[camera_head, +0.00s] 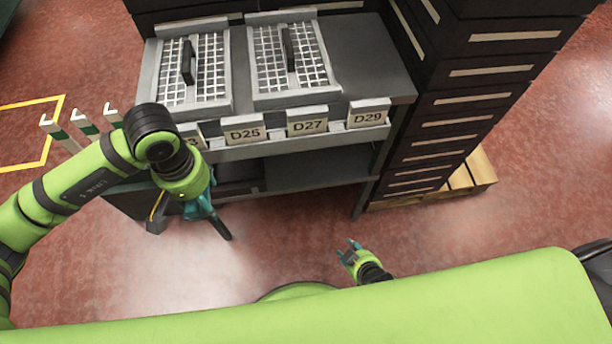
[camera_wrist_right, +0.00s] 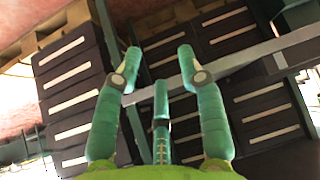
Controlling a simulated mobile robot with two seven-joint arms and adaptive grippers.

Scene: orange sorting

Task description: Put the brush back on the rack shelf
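My left gripper (camera_head: 202,206) hangs in front of the rack's left part, with its teal fingers partly hidden by the wrist. A dark, narrow bar, seemingly the brush (camera_head: 222,229), sticks out from these fingers, tilted down to the right; its other end is hidden. The rack shelf (camera_head: 375,75) is grey, with labels D25, D27 and D29 along its front edge. A lower shelf (camera_head: 320,168) lies beneath it. My right gripper (camera_head: 350,250) is low in front of the rack, apart from it. In the right wrist view its teal fingers (camera_wrist_right: 160,68) are spread with nothing between them.
Two grid trays (camera_head: 210,97) (camera_head: 262,98) with black handles lie on the upper shelf. A stack of black drawers (camera_head: 460,105) stands right of the rack, above a wooden pallet (camera_head: 480,165). Green-and-white posts (camera_head: 84,124) stand at left. Red floor is clear in front.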

